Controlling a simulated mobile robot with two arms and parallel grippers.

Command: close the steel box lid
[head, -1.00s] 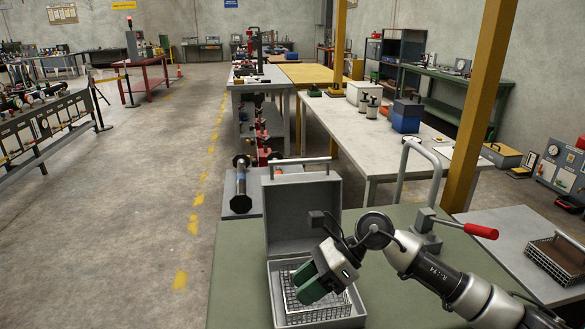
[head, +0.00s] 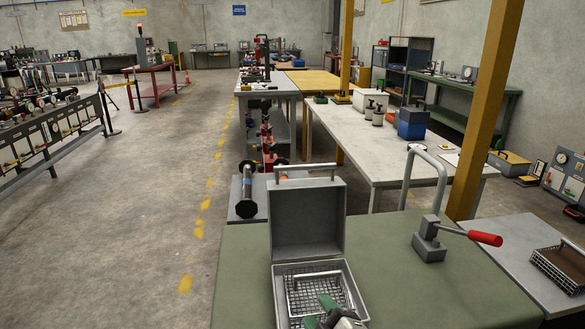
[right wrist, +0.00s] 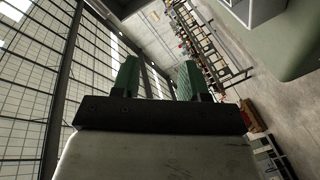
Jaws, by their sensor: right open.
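The steel box (head: 281,305) stands on the green-topped bench with its lid (head: 308,222) raised upright at the back, so the box is open. A bar handle (head: 306,167) runs along the lid's top edge. A wire basket (head: 330,278) sits inside the box. My right gripper (head: 334,308) is at the bottom edge of the head view, low in front of the box's front right part, apart from the lid. Its two green fingers also show spread and empty in the right wrist view (right wrist: 160,80). My left gripper is not in view.
A toggle clamp with a red handle (head: 485,238) stands on the green bench top (head: 400,285) to the right. A wire basket (head: 560,266) sits on a grey surface at far right. A flanged spool (head: 247,192) stands behind the box's left side.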

